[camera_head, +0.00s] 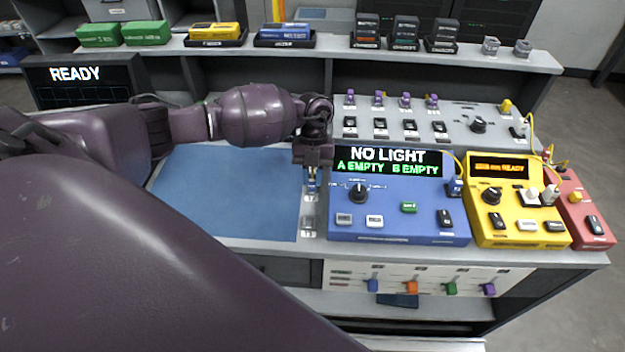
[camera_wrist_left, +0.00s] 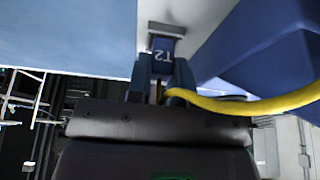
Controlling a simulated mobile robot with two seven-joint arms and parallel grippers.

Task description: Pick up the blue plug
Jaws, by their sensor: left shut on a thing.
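My left gripper (camera_head: 312,172) points down at the left side of the blue tester (camera_head: 400,230). It is shut on a small blue plug (camera_head: 311,187), which is mostly hidden by the fingers in the head view. In the left wrist view, the fingers (camera_wrist_left: 160,78) close around the plug (camera_wrist_left: 162,45), which is marked T2. A yellow cable (camera_wrist_left: 235,106) runs from beside the fingers to the right. The plug's far end is at a grey piece; I cannot tell whether it is seated there. My right gripper is not in view.
The blue tester's screen (camera_head: 388,161) reads NO LIGHT, A EMPTY, B EMPTY. Another blue plug (camera_head: 455,188) is at its right side. A yellow unit (camera_head: 515,225) and a red unit (camera_head: 588,225) stand further right. A blue mat (camera_head: 225,190) lies clear on the left.

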